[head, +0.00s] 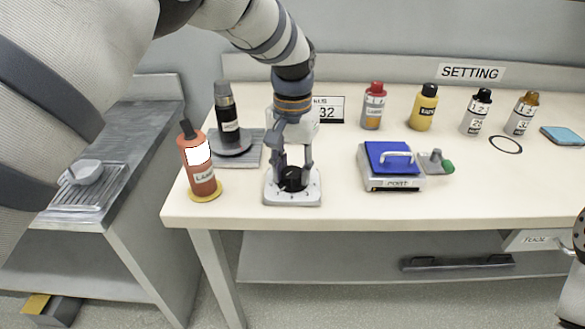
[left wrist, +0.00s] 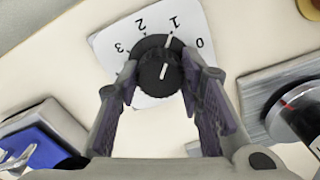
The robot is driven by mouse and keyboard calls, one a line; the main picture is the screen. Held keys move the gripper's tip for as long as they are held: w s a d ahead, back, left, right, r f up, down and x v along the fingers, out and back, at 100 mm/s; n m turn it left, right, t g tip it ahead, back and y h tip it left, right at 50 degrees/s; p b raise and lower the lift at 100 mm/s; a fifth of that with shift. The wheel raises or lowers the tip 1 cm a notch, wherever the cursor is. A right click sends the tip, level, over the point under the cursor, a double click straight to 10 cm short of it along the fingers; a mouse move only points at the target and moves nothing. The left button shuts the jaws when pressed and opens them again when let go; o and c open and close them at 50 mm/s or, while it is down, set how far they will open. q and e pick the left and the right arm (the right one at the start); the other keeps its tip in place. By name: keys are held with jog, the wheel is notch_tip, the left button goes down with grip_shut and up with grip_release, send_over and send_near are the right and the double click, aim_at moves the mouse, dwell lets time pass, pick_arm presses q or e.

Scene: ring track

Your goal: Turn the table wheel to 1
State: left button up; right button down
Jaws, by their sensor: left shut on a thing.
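The table wheel is a black knob (head: 291,180) on a white dial plate (head: 293,198) near the table's front edge. In the left wrist view the knob (left wrist: 157,74) carries white marks, and the plate (left wrist: 112,44) shows 0, 1, 2 and 3. The white mark on the knob's rim points at about the 1. My left gripper (head: 292,172) reaches down over the wheel from above. In the left wrist view its fingers (left wrist: 162,80) are shut on the knob, one at each side. My right gripper is not in view.
An orange bottle (head: 199,168) stands left of the dial. A dark bottle (head: 227,115) stands on a grey plate (head: 252,154) behind it. A blue-topped device (head: 391,158) sits to the right. Several bottles line the back. The table between dial and device is clear.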

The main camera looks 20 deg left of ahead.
aim_at(293, 171)
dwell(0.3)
pick_arm(q)
jog(key=o, duration=1.2)
jog(key=shift+c, duration=0.2)
notch_tip(293, 171, up, 12)
